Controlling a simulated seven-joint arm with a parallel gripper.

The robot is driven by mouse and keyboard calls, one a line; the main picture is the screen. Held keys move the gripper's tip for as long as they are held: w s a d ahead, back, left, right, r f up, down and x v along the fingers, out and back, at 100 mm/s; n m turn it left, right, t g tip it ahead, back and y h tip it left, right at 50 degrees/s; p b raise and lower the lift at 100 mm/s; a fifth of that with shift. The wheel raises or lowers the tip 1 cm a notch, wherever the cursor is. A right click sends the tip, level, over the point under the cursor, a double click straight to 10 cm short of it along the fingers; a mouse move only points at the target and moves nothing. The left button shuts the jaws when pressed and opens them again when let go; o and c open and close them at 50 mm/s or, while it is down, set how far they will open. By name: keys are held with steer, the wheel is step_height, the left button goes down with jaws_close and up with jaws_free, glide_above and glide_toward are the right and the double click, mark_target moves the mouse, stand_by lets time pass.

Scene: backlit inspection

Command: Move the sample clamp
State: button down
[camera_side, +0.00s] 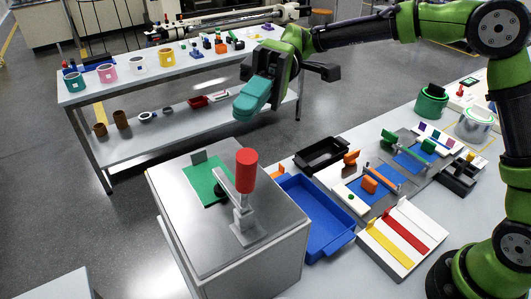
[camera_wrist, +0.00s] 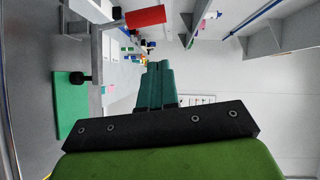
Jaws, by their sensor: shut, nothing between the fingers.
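The sample clamp has an upright red handle (camera_side: 247,170) and a grey metal base (camera_side: 247,230) on a metal-topped box. Its grey bar reaches over a green plate (camera_side: 203,186) on the same top. In the wrist view the red handle (camera_wrist: 146,16) shows at the top and the green plate (camera_wrist: 70,115) at the left, with a black pad near it. My gripper (camera_side: 244,108) has teal fingers, shut and empty. It hangs in the air above the level of the handle, apart from the clamp. The fingers (camera_wrist: 157,68) also show mid-frame in the wrist view.
A blue tray (camera_side: 343,239) and a black tray (camera_side: 344,147) lie right of the box (camera_side: 290,262). The right table holds several fixtures and a white board with coloured strips (camera_side: 430,222). A shelf table (camera_side: 180,68) with mugs stands behind.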

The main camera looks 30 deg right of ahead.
steer(key=s+a+f, duration=0.1)
steer(key=s+a, duration=0.2)
steer(key=s, duration=0.2)
steer(key=shift+s+a, duration=0.15)
steer(key=shift+s, duration=0.1)
steer(key=shift+s, duration=0.15)
steer(key=s+f+n+t+h, duration=0.2)
steer(key=s+f+n+t, duration=0.3)
steer(key=s+n+t, duration=0.3)
steer(key=shift+s+f+n+h, duration=0.4)
steer(key=shift+s+n, duration=0.1)
steer(key=shift+s, duration=0.85)
steer(key=shift+s+f, duration=0.1)
stand_by(0.3)
